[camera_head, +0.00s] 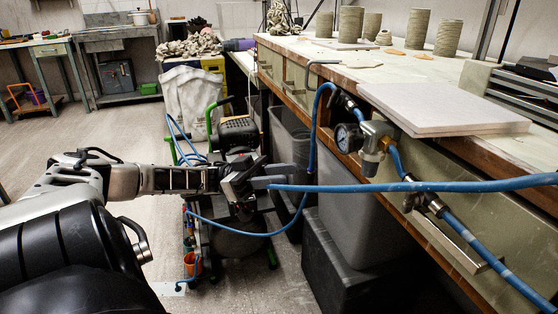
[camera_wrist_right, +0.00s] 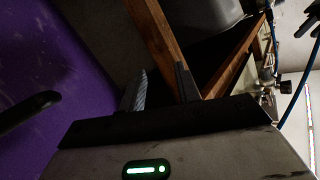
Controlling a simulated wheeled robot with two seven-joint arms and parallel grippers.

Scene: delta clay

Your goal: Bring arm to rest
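My left gripper (camera_head: 284,176) reaches in from the left in the head view, over the floor and in front of the compressor (camera_head: 236,140). Its two fingers point right and look apart, with nothing seen between them. A blue hose (camera_head: 420,187) starts in the picture beside its fingertips; I cannot tell whether they touch. My right gripper (camera_wrist_right: 162,85) shows only in the right wrist view. Its two fingers are apart and empty, close to a wooden edge (camera_wrist_right: 158,38).
The workbench (camera_head: 340,72) on the right carries a pale slab (camera_head: 440,108) and several clay cylinders (camera_head: 418,28). A pressure regulator (camera_head: 375,140) hangs at its edge. Grey bins (camera_head: 350,205) stand below. A purple surface (camera_wrist_right: 50,60) lies left in the wrist view. Floor at left is clear.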

